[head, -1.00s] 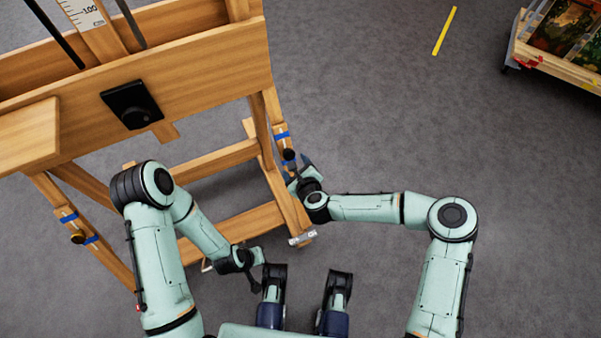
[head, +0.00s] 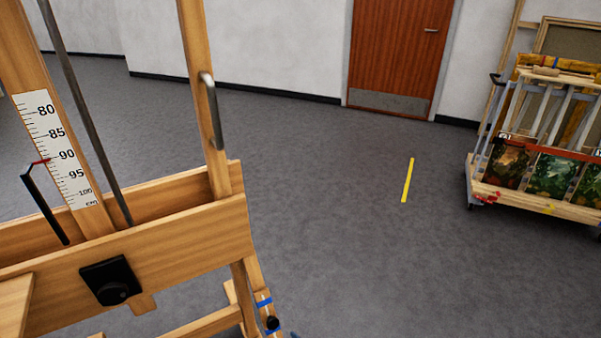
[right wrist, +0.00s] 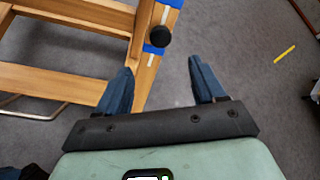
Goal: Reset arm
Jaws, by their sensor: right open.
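My right gripper (right wrist: 162,88) shows in the right wrist view with its two blue fingers apart and nothing between them but grey floor and part of the easel leg. The wooden easel (head: 130,255) stands at the left of the head view. In the right wrist view an easel leg (right wrist: 143,75) with blue tape and a black knob (right wrist: 159,36) is just beyond and beside the left finger; I cannot tell whether they touch.
A cart (head: 540,198) with paintings stands at the right in the head view. A yellow strip (head: 407,180) lies on the floor. A brown door (head: 398,50) is in the back wall.

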